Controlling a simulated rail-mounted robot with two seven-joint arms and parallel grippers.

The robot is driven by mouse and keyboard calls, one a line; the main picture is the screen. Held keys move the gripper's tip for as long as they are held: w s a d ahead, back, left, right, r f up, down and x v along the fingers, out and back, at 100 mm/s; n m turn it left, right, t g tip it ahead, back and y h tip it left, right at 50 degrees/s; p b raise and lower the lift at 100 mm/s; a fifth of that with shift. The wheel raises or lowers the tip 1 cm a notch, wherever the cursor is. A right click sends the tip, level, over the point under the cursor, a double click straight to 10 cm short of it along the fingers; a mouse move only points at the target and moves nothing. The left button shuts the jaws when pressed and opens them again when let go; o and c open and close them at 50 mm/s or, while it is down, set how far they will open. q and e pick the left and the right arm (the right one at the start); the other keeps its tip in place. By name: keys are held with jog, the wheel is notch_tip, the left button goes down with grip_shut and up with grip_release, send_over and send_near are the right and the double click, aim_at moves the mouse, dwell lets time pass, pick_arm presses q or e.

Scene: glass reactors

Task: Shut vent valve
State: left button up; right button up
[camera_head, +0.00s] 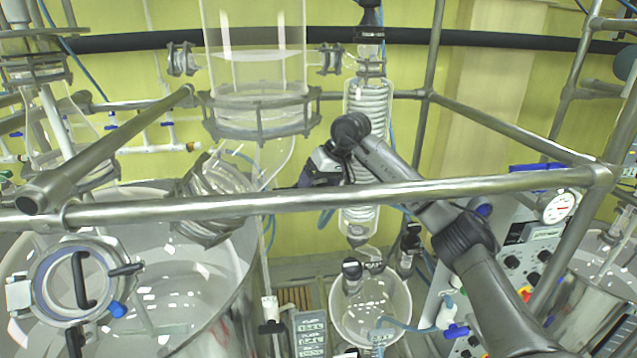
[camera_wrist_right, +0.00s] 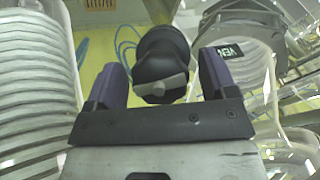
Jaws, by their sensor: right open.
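The vent valve (camera_wrist_right: 163,62) shows in the right wrist view as a round black body with a light grey bar handle across its front. A black label with white letters, partly readable as "VEN" (camera_wrist_right: 232,50), is just right of it. My right gripper (camera_wrist_right: 160,72) is open, with one purple finger on each side of the valve and gaps visible between. I cannot tell how deep the valve sits between the fingers. In the head view my right gripper (camera_head: 312,172) is left of the coil condenser, and the valve cannot be made out there. My left gripper is not in view.
A glass coil condenser (camera_head: 367,100) stands close to my right wrist. A metal rail (camera_head: 300,199) crosses in front of the glassware. A glass cylinder (camera_head: 255,75) hangs at upper left, and a round flask (camera_head: 370,308) is below.

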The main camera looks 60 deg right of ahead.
jog(key=shift+c, duration=0.2)
jog(key=c, duration=0.9)
jog(key=shift+m, duration=0.4)
